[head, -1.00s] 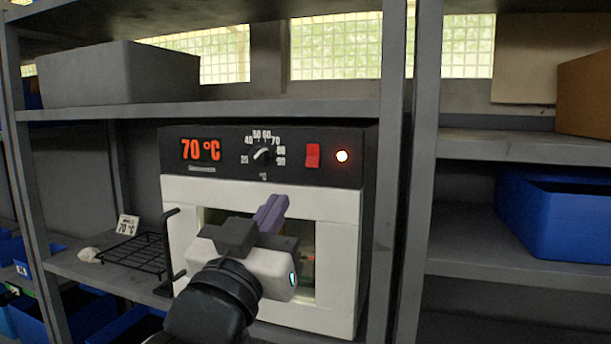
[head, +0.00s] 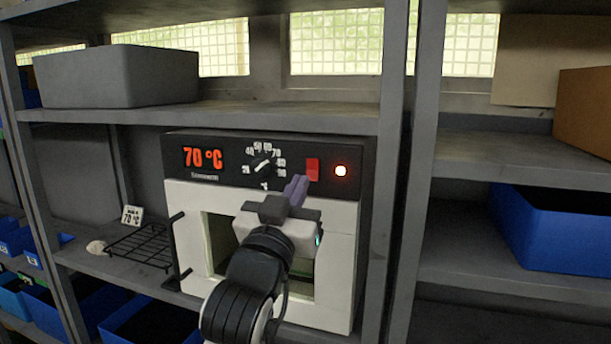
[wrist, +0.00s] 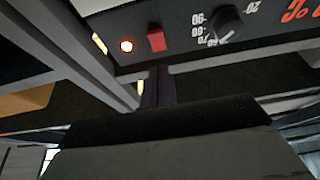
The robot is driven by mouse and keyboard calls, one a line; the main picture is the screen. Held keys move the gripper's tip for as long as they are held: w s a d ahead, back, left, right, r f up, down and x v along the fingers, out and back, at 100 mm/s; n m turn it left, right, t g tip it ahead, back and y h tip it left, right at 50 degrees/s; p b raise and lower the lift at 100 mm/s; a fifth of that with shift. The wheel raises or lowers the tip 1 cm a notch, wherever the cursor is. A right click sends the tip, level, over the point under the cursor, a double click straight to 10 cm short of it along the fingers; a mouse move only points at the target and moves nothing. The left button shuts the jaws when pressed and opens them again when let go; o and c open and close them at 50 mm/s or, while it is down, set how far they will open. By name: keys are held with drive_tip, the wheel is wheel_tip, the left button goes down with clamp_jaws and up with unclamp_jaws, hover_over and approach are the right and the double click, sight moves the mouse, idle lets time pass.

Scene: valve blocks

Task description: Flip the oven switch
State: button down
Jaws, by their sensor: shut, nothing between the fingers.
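The oven (head: 340,300) stands on the middle shelf, with a white front and a black control panel. Its red switch (head: 313,169) is at the right of the panel, beside a lit red-white lamp (head: 341,171). The switch also shows in the wrist view (wrist: 157,40), with the lamp (wrist: 126,46) to its left. My gripper (head: 297,187) is shut and empty, its purple fingers just below and left of the switch in the head view.
The panel has a dial (head: 262,167) and a 70 °C display (head: 203,158) left of the switch. A wire rack (head: 142,247) and a 70 °C card (head: 132,215) are at the left. A shelf post (head: 387,200) stands right of the oven.

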sight(312, 179)
drive_tip(key=shift+w+d+f, duration=0.2)
drive_tip(key=shift+w, duration=0.45)
drive_tip(key=shift+w+d+f, duration=0.25)
drive_tip(key=shift+w, duration=0.45)
drive_tip(key=shift+w+d+f, duration=0.2)
drive_tip(key=shift+w, duration=0.45)
drive_tip(key=b, duration=0.1)
drive_tip(key=f+t+b, duration=0.1)
drive_tip(key=b, duration=0.1)
drive_tip(key=shift+w+d+f, duration=0.2)
drive_tip(key=shift+w+f, duration=0.05)
drive_tip(key=shift+w, duration=0.15)
drive_tip(key=shift+w+r+t+b, duration=0.1)
drive_tip(key=shift+w+t+b, duration=0.05)
drive_tip(key=shift+t+b, duration=0.15)
drive_tip(key=shift+r+p, duration=0.25)
drive_tip(key=shift+p, duration=0.1)
drive_tip(key=shift+s+a, duration=0.1)
drive_tip(key=shift+s, duration=0.1)
